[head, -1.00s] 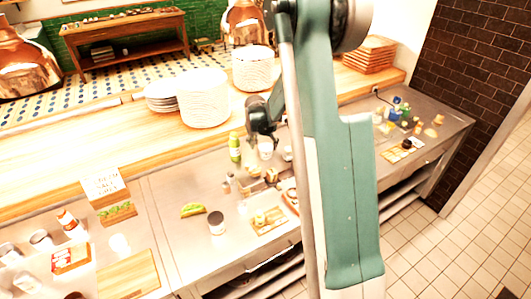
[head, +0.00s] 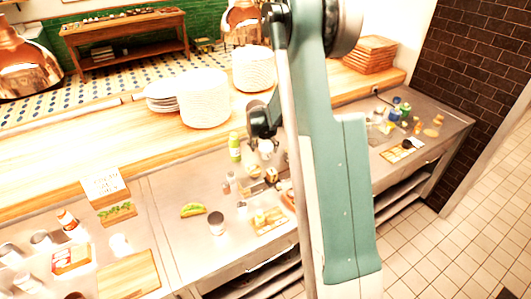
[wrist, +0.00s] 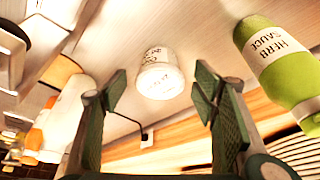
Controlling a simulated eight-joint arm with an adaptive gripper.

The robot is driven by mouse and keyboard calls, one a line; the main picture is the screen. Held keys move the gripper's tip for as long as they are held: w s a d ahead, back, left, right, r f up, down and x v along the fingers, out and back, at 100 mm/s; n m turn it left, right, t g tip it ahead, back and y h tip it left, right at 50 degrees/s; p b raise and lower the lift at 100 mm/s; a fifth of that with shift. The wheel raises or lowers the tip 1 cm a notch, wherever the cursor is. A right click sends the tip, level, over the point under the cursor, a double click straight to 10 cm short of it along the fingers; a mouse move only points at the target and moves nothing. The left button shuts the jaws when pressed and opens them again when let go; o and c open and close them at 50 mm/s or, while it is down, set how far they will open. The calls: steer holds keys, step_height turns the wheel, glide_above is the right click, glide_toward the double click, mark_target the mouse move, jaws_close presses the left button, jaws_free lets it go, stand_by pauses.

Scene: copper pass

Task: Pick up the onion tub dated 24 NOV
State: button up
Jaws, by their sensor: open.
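A white tub (wrist: 160,75) with small dark print stands ahead in the wrist view, in line with the gap between the fingers. Its print is too small and turned to read, so I cannot tell its date. My gripper (wrist: 161,88) is open, a finger on each side of the gap, with nothing held. In the head view my gripper (head: 262,128) is over the steel counter's back part, partly hidden by my arm. A white tub (head: 266,147) shows close to it there; another tub with a dark side (head: 216,223) stands nearer the front.
A green herb sauce bottle (wrist: 275,62) stands close to the right finger. White and orange bottles (wrist: 60,118) are at the left. The counter holds a taco (head: 193,210), a wooden board (head: 269,221) and a sign box (head: 104,187). Plate stacks (head: 204,100) stand on the ledge behind.

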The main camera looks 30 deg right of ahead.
mark_target(265, 148)
steer(key=shift+f, duration=0.1)
steer(key=shift+p+x, duration=0.3)
steer(key=shift+x, duration=2.2)
steer(key=shift+w+d, duration=0.1)
steer(key=shift+c, duration=0.2)
steer(key=c, duration=1)
